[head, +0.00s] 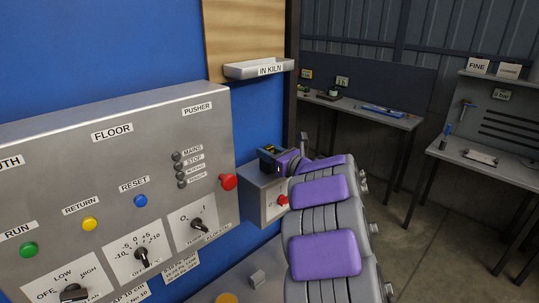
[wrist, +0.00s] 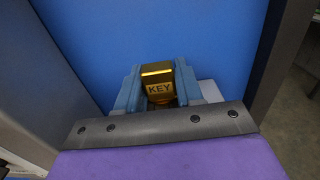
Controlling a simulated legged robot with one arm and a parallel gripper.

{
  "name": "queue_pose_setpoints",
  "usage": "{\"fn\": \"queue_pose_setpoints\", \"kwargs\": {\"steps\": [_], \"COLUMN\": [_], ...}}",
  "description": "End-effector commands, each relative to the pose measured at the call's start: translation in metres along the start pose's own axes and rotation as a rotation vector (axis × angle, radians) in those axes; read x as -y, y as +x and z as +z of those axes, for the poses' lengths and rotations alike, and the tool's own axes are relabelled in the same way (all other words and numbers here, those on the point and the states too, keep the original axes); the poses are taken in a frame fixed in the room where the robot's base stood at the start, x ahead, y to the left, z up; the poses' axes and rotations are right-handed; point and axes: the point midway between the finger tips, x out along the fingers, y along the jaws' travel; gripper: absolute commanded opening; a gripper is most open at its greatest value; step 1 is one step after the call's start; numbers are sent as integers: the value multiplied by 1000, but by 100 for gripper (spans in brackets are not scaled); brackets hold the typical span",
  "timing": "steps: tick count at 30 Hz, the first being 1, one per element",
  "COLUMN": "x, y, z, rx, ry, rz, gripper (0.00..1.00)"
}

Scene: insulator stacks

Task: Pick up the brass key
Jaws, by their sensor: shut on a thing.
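The brass key shows in the wrist view as a gold block (wrist: 159,86) labelled KEY. My gripper (wrist: 157,90) is shut on it, with a blue-grey finger on each side of the block. The lower part of the key is hidden behind the dark edge of my wrist. In the head view my gripper (head: 270,158) is above the small grey box with a red switch (head: 264,198), beside the blue wall. A little yellow shows between the fingers there. I cannot tell whether the key touches the box.
A grey control panel (head: 112,150) with coloured buttons and dials fills the left. A shelf labelled IN KILN (head: 258,69) sits above my gripper. Workbenches (head: 365,113) stand at the back right, with open floor (head: 440,255) before them.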

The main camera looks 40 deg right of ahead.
Motion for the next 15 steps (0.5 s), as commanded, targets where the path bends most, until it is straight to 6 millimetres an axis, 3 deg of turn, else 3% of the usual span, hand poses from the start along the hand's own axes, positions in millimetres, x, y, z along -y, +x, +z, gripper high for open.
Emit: {"fn": "queue_pose_setpoints", "kwargs": {"steps": [8,15], "x": [0,0], "y": [0,-2], "z": [1,43], "rx": [-6,-1], "ry": [1,-5], "rz": [-4,-5], "gripper": [4,4]}}
